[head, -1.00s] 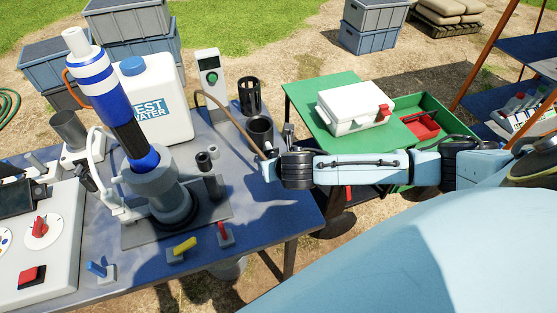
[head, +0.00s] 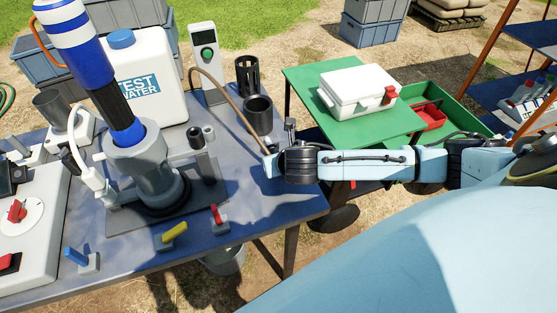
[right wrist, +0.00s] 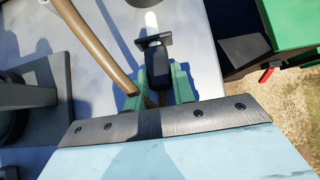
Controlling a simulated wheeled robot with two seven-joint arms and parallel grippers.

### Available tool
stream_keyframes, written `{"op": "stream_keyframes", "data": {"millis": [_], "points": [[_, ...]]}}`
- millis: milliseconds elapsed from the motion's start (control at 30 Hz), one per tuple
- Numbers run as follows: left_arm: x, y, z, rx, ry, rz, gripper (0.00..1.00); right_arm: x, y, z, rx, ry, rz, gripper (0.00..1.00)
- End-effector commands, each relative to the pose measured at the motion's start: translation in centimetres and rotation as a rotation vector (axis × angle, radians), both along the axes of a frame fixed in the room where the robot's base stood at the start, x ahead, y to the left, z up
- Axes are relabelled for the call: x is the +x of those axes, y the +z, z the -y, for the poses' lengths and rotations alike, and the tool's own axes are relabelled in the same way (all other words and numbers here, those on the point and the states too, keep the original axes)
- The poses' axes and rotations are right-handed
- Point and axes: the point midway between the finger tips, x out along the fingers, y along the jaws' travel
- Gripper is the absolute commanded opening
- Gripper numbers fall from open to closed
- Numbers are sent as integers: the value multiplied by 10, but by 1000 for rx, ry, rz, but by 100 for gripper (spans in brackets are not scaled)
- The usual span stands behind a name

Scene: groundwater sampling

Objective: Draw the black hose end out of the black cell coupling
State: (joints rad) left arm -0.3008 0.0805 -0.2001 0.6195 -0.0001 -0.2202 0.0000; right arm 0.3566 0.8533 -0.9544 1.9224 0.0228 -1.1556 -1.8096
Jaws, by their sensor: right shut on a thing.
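The grey cell (head: 150,175) stands on a dark plate, with a blue and black column in its top. Two short dark round ends (head: 201,136) and a black upright post (head: 204,166) are at its right. I cannot tell which part is the black coupling or the black hose end. My right gripper (head: 268,161) is at the table's right edge, apart from the cell. In the right wrist view, its green fingers (right wrist: 159,82) are shut on a black-bodied piece (right wrist: 155,60) with a flange and white tip (right wrist: 151,22). My left gripper is out of view.
A brown hose (head: 230,95) runs from the meter (head: 203,62) to beside my right gripper. Dark cups (head: 258,116) stand behind it. A white jug (head: 145,80) is behind the cell. Blue, yellow (head: 174,232) and red handles line the front.

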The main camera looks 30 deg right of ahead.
Motion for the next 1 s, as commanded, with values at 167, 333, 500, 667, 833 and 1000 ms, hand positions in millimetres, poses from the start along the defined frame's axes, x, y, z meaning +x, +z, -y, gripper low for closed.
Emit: {"op": "stream_keyframes", "data": {"millis": [167, 333, 500, 667, 833, 1000], "points": [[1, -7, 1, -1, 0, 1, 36, 0, -5, 0, 0, 0, 1, 7], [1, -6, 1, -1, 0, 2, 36, 0, -4, 0, 0, 0, 1, 7], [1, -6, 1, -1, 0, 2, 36, 0, -4, 0, 0, 0, 1, 7], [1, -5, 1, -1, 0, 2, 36, 0, -6, 0, 0, 0, 0, 7], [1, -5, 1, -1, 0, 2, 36, 0, -7, 0, 0, 0, 0, 46], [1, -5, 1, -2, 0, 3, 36, 0, -7, 0, 0, 0, 0, 50]]}}
